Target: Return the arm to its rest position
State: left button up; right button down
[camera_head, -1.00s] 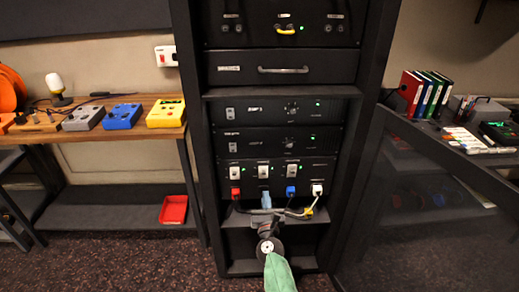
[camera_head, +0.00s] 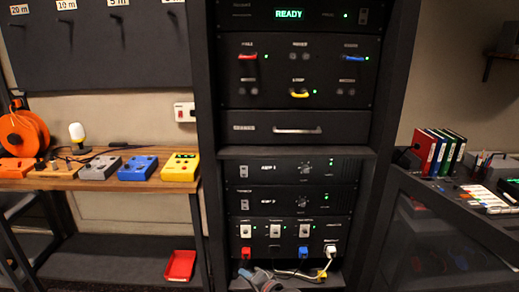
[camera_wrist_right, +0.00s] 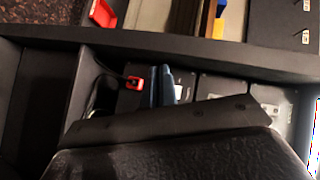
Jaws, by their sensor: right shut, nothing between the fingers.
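My right gripper (camera_head: 264,282) shows at the bottom edge of the head view, in front of the lower part of the black rack (camera_head: 207,180). It is shut and empty, just below the row of coloured plugs. The rest of the right arm is cut off by the frame's bottom edge. My left gripper is not in view.
Red (camera_head: 245,252), blue (camera_head: 303,252) and white plugs (camera_head: 330,250) with cables sit low in the rack. A wooden bench (camera_head: 100,182) with coloured boxes stands left, a red tray (camera_head: 180,265) below it. A dark desk (camera_head: 450,210) with binders stands right.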

jog(key=s+d+f+n+g+h+p, duration=0.1)
jog(key=s+d+n+g+h, duration=0.15)
jog(key=s+d, duration=0.4)
jog(key=s+d+f+n+g+h, duration=0.1)
jog(key=s+d+n+g+h, duration=0.2)
jog(key=s, duration=0.7)
jog(key=s+d+f+n+g+h+p, duration=0.1)
jog(key=s+d+n+h, duration=0.15)
jog(key=s+d, duration=0.45)
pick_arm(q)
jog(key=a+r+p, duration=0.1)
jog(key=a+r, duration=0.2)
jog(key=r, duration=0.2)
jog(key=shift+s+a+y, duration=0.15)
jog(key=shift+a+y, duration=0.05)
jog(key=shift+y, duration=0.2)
pick_arm(e)
jog(key=s+d+f+g, duration=0.1)
jog(key=s+f, duration=0.1)
jog(key=s, duration=0.6)
jog(key=s+f+g, duration=0.1)
jog(key=s+f, duration=0.1)
jog(key=s, duration=0.5)
jog(key=shift+s+d+f+n+h, duration=0.3)
jog(key=shift+s+d+f+n, duration=0.05)
jog(key=shift+f+n, duration=0.05)
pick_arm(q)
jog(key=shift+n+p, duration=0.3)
pick_arm(e)
jog(key=shift+g, duration=0.25)
